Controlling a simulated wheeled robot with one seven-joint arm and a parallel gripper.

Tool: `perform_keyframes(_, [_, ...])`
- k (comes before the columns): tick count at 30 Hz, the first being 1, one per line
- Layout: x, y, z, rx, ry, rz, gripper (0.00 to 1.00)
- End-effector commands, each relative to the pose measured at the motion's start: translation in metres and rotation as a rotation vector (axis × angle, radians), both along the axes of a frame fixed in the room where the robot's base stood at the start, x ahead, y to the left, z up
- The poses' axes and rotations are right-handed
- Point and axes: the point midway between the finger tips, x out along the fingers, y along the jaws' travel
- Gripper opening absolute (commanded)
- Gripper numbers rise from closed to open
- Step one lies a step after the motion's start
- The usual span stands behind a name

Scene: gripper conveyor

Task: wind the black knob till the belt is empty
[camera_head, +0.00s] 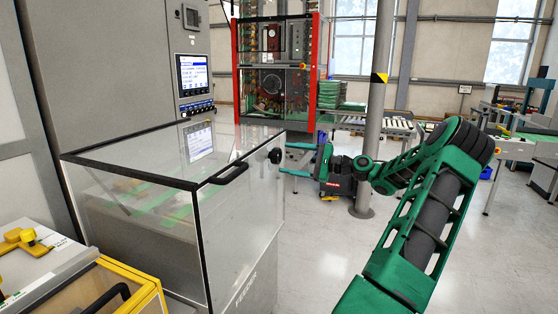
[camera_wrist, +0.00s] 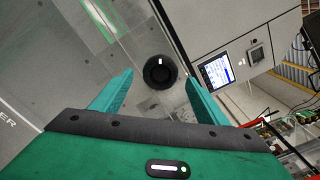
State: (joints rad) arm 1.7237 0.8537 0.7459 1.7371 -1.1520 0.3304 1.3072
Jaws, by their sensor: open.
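The round black knob (camera_head: 275,156) sticks out from the right side of the clear-walled feeder box (camera_head: 262,212). In the wrist view the knob (camera_wrist: 160,72) shows face-on, with a small white mark at its upper edge. My green gripper (camera_head: 298,158) is open, its two fingers pointing left at the knob, a short way apart from it. In the wrist view the fingertips (camera_wrist: 160,84) lie left and right of the knob, with nothing between them touching it. A belt is not clearly visible; a blurred green strip (camera_head: 160,200) shows through the box's clear wall.
A grey cabinet with a lit screen (camera_head: 194,76) stands behind the box. A grey post (camera_head: 376,110) stands behind my arm. A yellow-framed unit (camera_head: 132,282) is at lower left. Open floor (camera_head: 310,245) lies right of the box.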

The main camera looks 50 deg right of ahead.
Motion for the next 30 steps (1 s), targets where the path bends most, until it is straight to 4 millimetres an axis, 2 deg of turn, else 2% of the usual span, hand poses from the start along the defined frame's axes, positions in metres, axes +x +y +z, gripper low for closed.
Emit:
perform_keyframes(1, [-0.010, -0.006, 0.000, 0.000, 0.000, -0.004, 0.68])
perform_keyframes(6, [-0.037, -0.016, -0.001, 0.001, 0.001, -0.004, 0.68])
perform_keyframes(12, [-0.054, -0.024, -0.001, 0.001, 0.001, -0.002, 0.68])
perform_keyframes(30, [-0.057, -0.025, -0.001, 0.000, 0.002, -0.002, 0.68])
